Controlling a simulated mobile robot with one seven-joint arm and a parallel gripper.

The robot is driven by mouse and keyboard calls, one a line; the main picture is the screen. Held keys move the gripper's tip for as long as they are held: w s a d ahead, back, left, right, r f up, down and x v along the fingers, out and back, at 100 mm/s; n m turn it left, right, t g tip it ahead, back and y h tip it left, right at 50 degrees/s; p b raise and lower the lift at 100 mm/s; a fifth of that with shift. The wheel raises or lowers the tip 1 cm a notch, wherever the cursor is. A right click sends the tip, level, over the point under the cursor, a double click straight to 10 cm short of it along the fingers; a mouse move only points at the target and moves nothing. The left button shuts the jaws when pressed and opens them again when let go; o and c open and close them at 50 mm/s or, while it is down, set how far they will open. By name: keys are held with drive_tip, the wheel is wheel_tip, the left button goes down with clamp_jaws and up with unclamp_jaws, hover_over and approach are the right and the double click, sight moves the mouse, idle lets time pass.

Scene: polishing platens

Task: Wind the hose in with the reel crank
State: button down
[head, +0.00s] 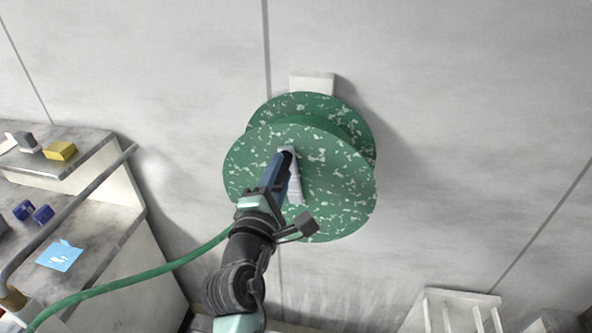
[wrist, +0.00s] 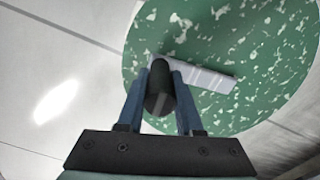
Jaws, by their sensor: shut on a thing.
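The hose reel (head: 335,190) is a green, white-speckled drum on the grey wall, with a front disc and a rear disc. It also fills the upper right of the wrist view (wrist: 265,50). Its crank is a pale grey arm (head: 295,188) across the front disc, seen also in the wrist view (wrist: 205,75). A dark crank handle (wrist: 159,88) sticks out from one end of that arm. My gripper (head: 283,160) is shut on the handle, one blue finger on each side in the wrist view (wrist: 160,90). The green hose (head: 150,274) runs from the reel down to the lower left.
A grey counter (head: 105,235) stands at the left, with a yellow block (head: 60,151), a blue object (head: 33,212) and a light blue cloth or sheet (head: 59,256) on it. A grey pipe (head: 75,205) crosses in front of it. A white slatted rack (head: 455,312) is at the lower right. The wall right of the reel is clear.

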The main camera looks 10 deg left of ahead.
drive_tip(key=shift+a+f+n+p, duration=0.2)
drive_tip(key=shift+a+f+n, duration=0.05)
drive_tip(key=shift+a+n, duration=0.8)
drive_tip(key=shift+a+f+n+p, duration=0.15)
drive_tip(key=shift+a+f+n, duration=0.1)
drive_tip(key=shift+a+n, duration=0.75)
drive_tip(key=shift+d, duration=0.1)
drive_tip(key=c, duration=0.6)
unclamp_jaws()
drive_tip(key=shift+f, duration=0.1)
drive_tip(key=shift+d, duration=0.1)
